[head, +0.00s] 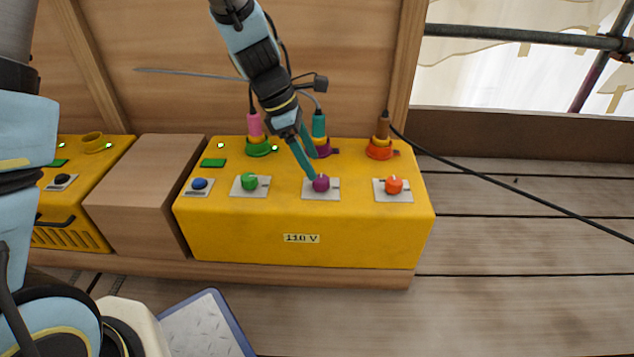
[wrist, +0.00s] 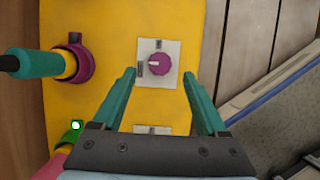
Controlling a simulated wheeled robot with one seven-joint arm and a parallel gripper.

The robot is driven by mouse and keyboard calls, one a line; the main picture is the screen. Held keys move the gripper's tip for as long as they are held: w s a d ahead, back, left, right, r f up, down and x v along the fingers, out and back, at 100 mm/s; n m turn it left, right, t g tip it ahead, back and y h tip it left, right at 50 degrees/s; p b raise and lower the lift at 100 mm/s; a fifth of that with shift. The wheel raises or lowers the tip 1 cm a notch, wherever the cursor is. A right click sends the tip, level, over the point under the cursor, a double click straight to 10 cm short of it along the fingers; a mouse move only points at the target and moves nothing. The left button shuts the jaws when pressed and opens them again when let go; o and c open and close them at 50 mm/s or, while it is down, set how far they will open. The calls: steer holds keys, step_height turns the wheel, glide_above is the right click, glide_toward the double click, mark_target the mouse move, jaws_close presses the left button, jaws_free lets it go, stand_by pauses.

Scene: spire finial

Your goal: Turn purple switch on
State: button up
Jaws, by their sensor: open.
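The purple switch (head: 321,184) is a round knob on a pale square plate, on top of the yellow 110 V box (head: 230,232). In the wrist view the purple knob (wrist: 159,64) carries a light mark toward its left side. My gripper (head: 311,176) reaches down from above, with its teal fingertips close to the purple knob. In the wrist view my gripper (wrist: 161,70) is open, with one finger on each side of the plate and the knob between and beyond them. Whether a finger touches the knob cannot be told.
A green knob (head: 250,182) and an orange knob (head: 394,186) flank the purple one. A blue button (head: 200,184) is farther left. Pink, teal and brown plugs stand in sockets behind. A black cable (head: 500,172) runs off right from the brown plug (head: 383,125).

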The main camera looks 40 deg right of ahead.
mark_target(321, 178)
steer(key=b+x, duration=0.2)
steer(key=x, duration=0.3)
steer(key=shift+r, duration=0.1)
jaws_close()
stand_by(0.5)
